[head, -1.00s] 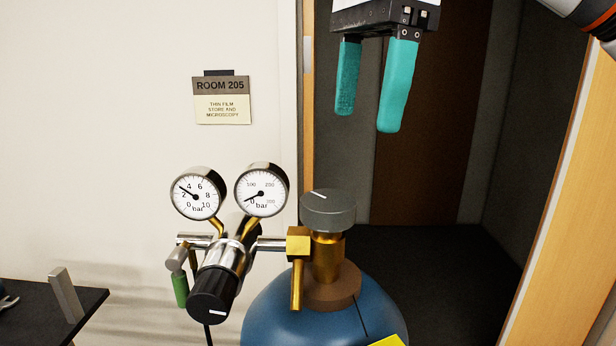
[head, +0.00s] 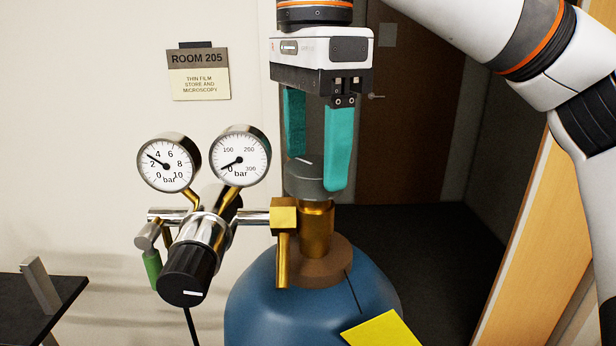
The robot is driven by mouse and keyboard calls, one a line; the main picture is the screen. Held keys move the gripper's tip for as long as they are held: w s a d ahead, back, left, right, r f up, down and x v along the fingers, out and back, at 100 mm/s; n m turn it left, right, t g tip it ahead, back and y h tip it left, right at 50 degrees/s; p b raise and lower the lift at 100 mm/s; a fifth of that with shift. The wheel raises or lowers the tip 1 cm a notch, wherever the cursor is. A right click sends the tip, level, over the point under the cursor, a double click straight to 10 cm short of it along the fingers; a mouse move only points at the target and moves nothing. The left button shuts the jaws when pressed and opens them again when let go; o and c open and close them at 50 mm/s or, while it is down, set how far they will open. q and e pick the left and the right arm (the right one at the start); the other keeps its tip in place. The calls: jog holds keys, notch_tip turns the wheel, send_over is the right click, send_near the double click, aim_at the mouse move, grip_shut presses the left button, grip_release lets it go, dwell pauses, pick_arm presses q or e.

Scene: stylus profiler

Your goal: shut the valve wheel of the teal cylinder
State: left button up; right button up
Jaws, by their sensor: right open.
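The teal cylinder (head: 275,298) stands low in the middle of the head view, its blue-teal shoulder showing. Its grey valve wheel (head: 305,183) tops the brass valve (head: 317,232), with a white mark on its top. My right gripper (head: 312,172) points down at the wheel with teal fingers apart. The right finger overlaps the wheel's right side in the picture; the left finger's tip ends near the wheel's far left edge. I cannot tell whether either finger touches it. My left gripper is not in view.
A regulator (head: 205,232) with two round gauges and a black knob joins the valve on the left. A yellow tag (head: 382,330) is on the cylinder's front. A dark table (head: 50,295) stands at lower left. A doorway is behind, with a wooden door edge at right.

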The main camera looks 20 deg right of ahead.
jog(key=shift+s+f, duration=0.25)
jog(key=shift+f, duration=0.2)
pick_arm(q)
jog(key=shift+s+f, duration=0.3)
pick_arm(e)
jog(key=shift+w, duration=0.15)
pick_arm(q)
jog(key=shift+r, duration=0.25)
pick_arm(e)
jog(key=c, duration=1.2)
jog(key=m, duration=0.9)
jog(key=shift+m, duration=0.3)
